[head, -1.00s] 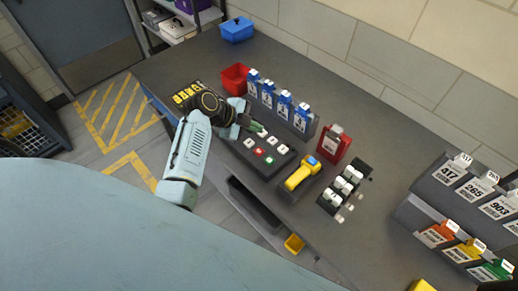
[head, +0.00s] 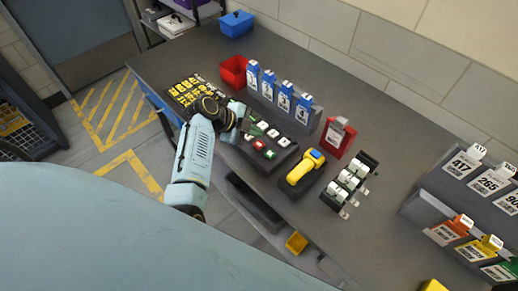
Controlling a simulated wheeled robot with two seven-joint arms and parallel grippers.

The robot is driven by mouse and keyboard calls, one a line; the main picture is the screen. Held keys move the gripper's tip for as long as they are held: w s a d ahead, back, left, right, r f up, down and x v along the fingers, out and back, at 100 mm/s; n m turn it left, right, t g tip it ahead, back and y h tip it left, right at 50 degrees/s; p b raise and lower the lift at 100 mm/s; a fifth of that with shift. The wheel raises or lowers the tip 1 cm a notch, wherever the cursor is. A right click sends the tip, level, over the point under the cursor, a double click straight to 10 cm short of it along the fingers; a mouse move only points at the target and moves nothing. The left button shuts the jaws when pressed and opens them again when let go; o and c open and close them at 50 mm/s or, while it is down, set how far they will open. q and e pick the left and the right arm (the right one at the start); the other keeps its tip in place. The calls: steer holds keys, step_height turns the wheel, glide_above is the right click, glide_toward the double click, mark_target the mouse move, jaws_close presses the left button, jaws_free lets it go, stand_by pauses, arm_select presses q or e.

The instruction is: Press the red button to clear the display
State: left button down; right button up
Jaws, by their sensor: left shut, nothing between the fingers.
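A dark button panel (head: 282,156) lies on the grey bench with two rows of small buttons. The red button (head: 258,145) is in its near row, between a white button and a green button (head: 270,154). Several white buttons (head: 273,133) form the far row. My left gripper (head: 247,127) is shut and empty, over the panel's left end, a little behind and left of the red button. Its fingertips are small and partly lost against the dark panel. I cannot make out a display. My right gripper is not in view.
A yellow scanner (head: 304,167) lies right of the panel. Behind the panel stand a row of blue tagged holders (head: 284,98), a red bin (head: 233,70) and a red tagged holder (head: 337,137). A black-and-yellow label pad (head: 185,90) lies left of it. Bare bench runs along the wall.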

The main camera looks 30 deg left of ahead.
mark_target(263, 143)
arm_select(q)
steer(key=shift+f+b, duration=0.7)
steer(key=shift+f, duration=0.65)
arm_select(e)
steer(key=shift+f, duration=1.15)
arm_select(q)
steer(key=shift+f+b, duration=0.4)
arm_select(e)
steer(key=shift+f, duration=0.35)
arm_select(q)
steer(key=shift+f+b, duration=0.4)
steer(key=shift+f, duration=0.1)
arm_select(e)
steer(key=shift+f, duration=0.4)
arm_select(q)
steer(key=shift+r, duration=0.1)
steer(key=shift+r+p, duration=0.75)
steer(key=shift+r, duration=0.1)
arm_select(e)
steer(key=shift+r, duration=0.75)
arm_select(q)
step_height(263, 143, up, 5)
steer(key=p, duration=0.4)
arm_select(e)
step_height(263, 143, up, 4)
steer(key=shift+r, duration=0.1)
